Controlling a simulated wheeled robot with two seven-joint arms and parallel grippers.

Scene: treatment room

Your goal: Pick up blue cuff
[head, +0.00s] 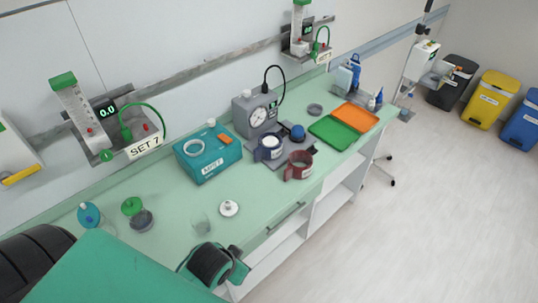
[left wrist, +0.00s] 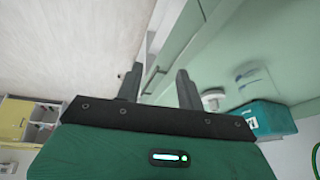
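The blue cuff (head: 270,148) is a dark blue ring-shaped cuff with a pale top. It stands on a grey mat on the green counter, in front of the grey gauge box. A dark red cuff (head: 299,165) stands to its right and nearer. My left arm reaches in from the lower left in the head view; its fingertips cannot be made out there. In the left wrist view my left gripper (left wrist: 158,85) has its two dark fingers apart with nothing between them, near the counter's front edge. It is well short of the blue cuff. My right gripper is not in view.
A teal box (head: 208,152) stands left of the cuffs and also shows in the left wrist view (left wrist: 262,117). A small white round item (head: 229,208) and a clear cup (head: 200,222) stand nearer. Green (head: 333,133) and orange (head: 355,117) trays lie to the right.

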